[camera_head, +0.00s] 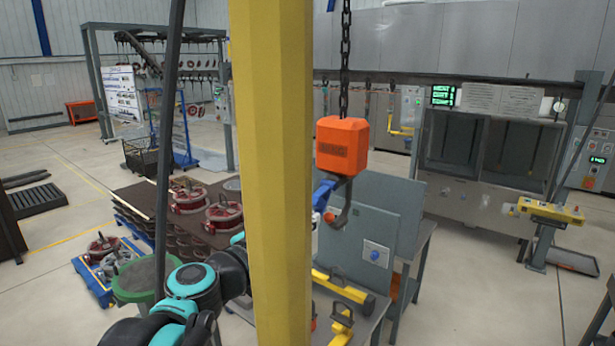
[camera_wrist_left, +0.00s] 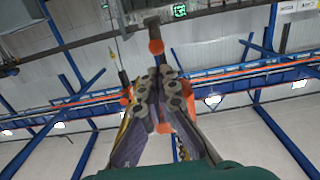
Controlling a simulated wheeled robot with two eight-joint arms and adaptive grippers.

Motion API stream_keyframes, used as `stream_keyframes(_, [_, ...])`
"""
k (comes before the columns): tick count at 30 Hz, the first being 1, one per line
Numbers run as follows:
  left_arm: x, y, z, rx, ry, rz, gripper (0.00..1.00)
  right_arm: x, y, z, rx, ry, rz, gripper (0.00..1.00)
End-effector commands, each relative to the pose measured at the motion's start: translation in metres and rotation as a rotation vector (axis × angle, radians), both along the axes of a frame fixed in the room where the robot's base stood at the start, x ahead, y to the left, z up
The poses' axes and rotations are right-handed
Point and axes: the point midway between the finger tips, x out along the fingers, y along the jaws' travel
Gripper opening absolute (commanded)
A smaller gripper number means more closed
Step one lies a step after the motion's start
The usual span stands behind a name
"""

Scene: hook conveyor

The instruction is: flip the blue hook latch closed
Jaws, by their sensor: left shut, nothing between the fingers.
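The orange hook block (camera_head: 342,146) hangs on a dark chain just right of a yellow post in the head view. Its grey hook (camera_head: 343,208) hangs below, with the blue latch (camera_head: 322,194) at the hook's left side. My left arm comes from the lower left and passes behind the post, which hides most of the left gripper. Its tip (camera_head: 316,217) seems to show beside the latch; I cannot tell whether they touch. In the left wrist view the left gripper's fingers (camera_wrist_left: 160,88) are together and empty, with orange parts of the block behind them. My right gripper is not in view.
The yellow post (camera_head: 272,180) blocks the middle of the head view. Below the hook, a grey table (camera_head: 372,325) carries yellow lifting parts (camera_head: 343,290). A pallet with red round castings (camera_head: 224,212) stands left. Open floor lies at the right.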

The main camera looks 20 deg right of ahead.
Motion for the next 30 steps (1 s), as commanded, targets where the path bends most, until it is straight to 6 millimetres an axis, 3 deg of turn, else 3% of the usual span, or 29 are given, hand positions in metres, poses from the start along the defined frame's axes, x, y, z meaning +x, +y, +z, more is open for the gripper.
stream_keyframes(12, [0.012,-0.015,-0.02,0.0,0.0,-0.001,0.0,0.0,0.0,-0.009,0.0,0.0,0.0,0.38])
stream_keyframes(30, [0.017,-0.022,-0.025,0.0,0.0,-0.001,0.0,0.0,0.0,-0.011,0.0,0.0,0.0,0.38])
